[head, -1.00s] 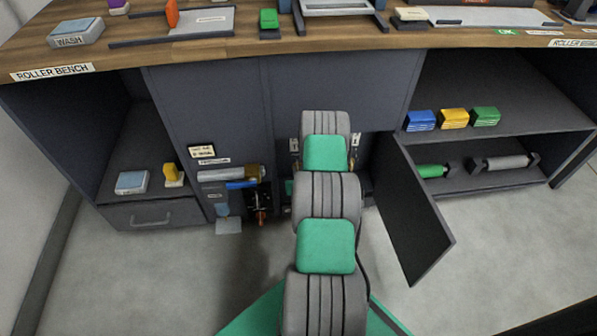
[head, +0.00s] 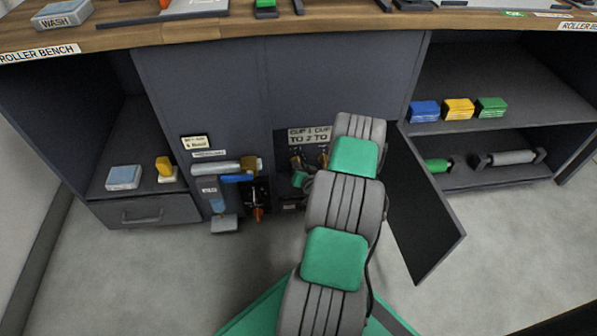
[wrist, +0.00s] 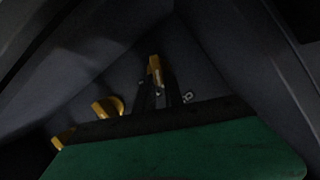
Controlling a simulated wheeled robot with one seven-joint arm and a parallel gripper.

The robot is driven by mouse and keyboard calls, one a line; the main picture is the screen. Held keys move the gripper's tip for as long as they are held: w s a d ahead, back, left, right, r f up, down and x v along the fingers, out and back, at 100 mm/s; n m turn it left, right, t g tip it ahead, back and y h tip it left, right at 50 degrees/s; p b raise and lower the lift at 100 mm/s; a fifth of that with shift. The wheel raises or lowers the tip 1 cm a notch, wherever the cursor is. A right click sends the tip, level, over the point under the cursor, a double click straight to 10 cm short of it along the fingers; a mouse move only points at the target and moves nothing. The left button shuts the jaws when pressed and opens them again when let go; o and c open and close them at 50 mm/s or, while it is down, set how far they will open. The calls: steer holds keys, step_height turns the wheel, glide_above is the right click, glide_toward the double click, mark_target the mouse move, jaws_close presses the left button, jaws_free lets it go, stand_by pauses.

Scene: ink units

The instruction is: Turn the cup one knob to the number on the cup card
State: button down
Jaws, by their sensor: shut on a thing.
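The cup card (head: 309,135) sits at the top of the open compartment in the head view. I read "CUP 1", "CUP" and "TO 2 TO" on it; my arm covers its right end. Below it are small brass-coloured knobs (head: 295,162), partly hidden by my arm. In the wrist view my gripper (wrist: 156,84) is shut on a yellow knob (wrist: 155,67), with the fingers on either side of it. I cannot read which cup this knob belongs to, nor its pointer. Two other yellow knobs (wrist: 108,107) (wrist: 63,139) stand apart to the left.
The open dark door (head: 422,210) stands just right of my arm. Left of the compartment are a grey roller (head: 215,167), a blue bottle and an orange-red handle (head: 257,213). Shelves on the right hold coloured blocks (head: 458,109) and rollers. The wrist view is dark.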

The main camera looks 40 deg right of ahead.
steer(key=shift+s+d+f+m+t+y+b, duration=0.15)
steer(key=shift+f+m+t+b, duration=0.1)
steer(key=shift+m+b, duration=0.35)
steer(key=shift+s+d+f+m+t+y+b, duration=0.15)
steer(key=shift+m+t+b, duration=0.1)
steer(key=shift+m+b, duration=0.3)
steer(key=shift+d+f+m+t+y+b, duration=0.1)
steer(key=shift+m+t+y+b, duration=0.45)
steer(key=shift+m, duration=0.7)
steer(key=m+t, duration=0.1)
steer(key=m, duration=0.1)
steer(key=f+m+t, duration=0.1)
steer(key=m, duration=0.2)
steer(key=shift+d+t, duration=0.1)
steer(key=shift+t, duration=0.25)
steer(key=shift+m, duration=0.3)
steer(key=c, duration=1.4)
jaws_free()
steer(key=shift+c, duration=0.2)
steer(key=shift+s, duration=0.1)
steer(key=shift+s+p, duration=0.35)
steer(key=shift+s, duration=0.15)
steer(key=shift+p+v, duration=1.25)
steer(key=shift+v, duration=2.15)
